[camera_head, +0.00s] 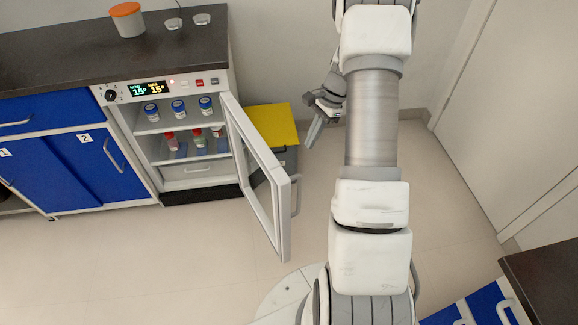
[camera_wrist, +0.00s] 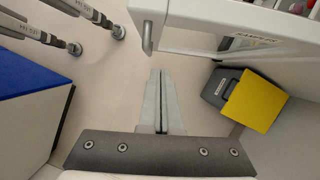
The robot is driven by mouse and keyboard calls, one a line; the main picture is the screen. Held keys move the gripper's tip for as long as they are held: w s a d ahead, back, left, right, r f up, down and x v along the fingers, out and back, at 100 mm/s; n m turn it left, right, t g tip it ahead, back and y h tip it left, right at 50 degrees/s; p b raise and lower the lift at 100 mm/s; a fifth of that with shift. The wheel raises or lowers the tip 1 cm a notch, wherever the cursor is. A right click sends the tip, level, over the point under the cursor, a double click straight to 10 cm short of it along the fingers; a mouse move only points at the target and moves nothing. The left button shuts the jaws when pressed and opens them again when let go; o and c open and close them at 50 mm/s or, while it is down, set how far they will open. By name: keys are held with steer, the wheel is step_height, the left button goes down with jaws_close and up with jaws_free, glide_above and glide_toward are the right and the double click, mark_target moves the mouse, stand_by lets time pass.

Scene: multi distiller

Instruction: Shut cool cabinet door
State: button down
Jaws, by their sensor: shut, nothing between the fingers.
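The cool cabinet (camera_head: 187,140) stands at the left under the dark counter, its inside and shelves showing. Its glass-framed door (camera_head: 262,180) is open and swung out toward the front right. In the wrist view the door (camera_wrist: 225,36) runs across the top right, with its handle (camera_wrist: 148,37) at the frame's left end. My gripper (camera_head: 313,132) is to the right of the door, apart from it. In the wrist view my gripper (camera_wrist: 158,100) is shut and empty, with its fingertips below the handle in the picture.
A grey bin with a yellow lid (camera_head: 273,125) stands behind the open door, beside the cabinet. Blue cabinets (camera_head: 85,165) are at the left and another blue unit (camera_head: 480,308) at the bottom right. Bottles (camera_head: 178,108) stand on the cabinet shelves. The floor in front is clear.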

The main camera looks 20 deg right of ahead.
steer(key=a+r+b+x, duration=0.1)
steer(key=a+b+x, duration=0.1)
steer(key=x, duration=1)
steer(key=shift+a+b, duration=0.4)
steer(key=shift+a, duration=0.05)
steer(key=shift+s+f, duration=0.1)
steer(key=shift+f, duration=0.05)
